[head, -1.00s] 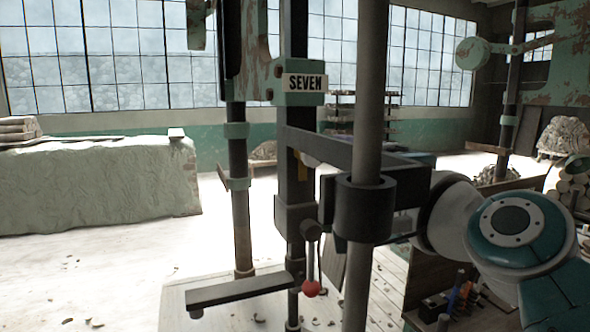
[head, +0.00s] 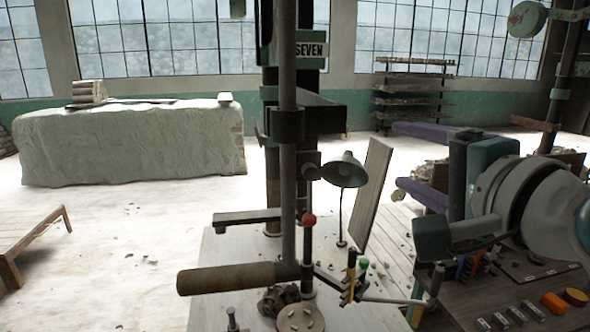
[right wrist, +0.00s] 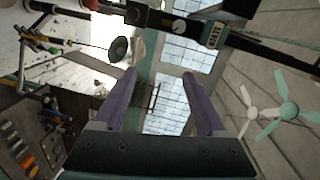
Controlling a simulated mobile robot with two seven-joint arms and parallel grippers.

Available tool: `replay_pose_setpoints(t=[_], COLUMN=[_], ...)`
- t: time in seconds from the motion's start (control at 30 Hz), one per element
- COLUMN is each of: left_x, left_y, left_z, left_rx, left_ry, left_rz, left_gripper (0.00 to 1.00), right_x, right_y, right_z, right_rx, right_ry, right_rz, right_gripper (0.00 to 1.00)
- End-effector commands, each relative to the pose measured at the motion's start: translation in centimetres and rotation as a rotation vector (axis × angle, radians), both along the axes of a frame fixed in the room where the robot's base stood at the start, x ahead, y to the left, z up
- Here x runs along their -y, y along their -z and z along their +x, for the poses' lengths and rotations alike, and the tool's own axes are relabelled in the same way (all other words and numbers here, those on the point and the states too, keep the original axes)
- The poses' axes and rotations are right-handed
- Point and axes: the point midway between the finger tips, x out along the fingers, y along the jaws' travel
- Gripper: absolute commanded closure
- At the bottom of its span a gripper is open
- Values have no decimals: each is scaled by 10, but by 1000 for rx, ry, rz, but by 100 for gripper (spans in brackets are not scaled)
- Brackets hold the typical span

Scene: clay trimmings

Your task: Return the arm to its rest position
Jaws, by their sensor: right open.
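My right arm (head: 545,208) comes in from the right edge of the head view, bent at a large grey and teal joint. My right gripper (head: 397,158) points left, with two purple fingers spread apart. In the right wrist view my right gripper (right wrist: 159,73) is open, with nothing held between its fingers; only the distant window shows there. The gripper appears raised above the workbench. My left gripper is in neither current view.
A machine signed SEVEN (head: 309,50) with a dark post and a red-knobbed lever (head: 309,221) stands mid-view. A green lamp (head: 344,170) and an upright board (head: 367,195) are left of my gripper. A workbench (head: 480,300) with tools lies below my arm. A covered block (head: 130,145) stands far left.

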Motion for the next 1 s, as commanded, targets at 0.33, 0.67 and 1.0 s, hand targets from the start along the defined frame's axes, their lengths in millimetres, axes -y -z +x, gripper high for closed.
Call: replay_pose_setpoints(t=[0.33, 0.67, 1.0], left_x=[-4, -4, -3], left_y=[-45, -89, -93], left_z=[4, 4, 4], left_rx=[12, 13, 12], left_ry=[4, 4, 0], left_rz=[14, 14, 7], left_gripper=[50, 50, 50], right_x=[-3, 32, 46], right_y=[57, 81, 80], right_z=[-101, -266, -309], right_rx=[-278, -628, -715], right_ry=[-275, -739, -878], right_rz=[-630, -1244, -1364], right_gripper=[26, 26, 26])
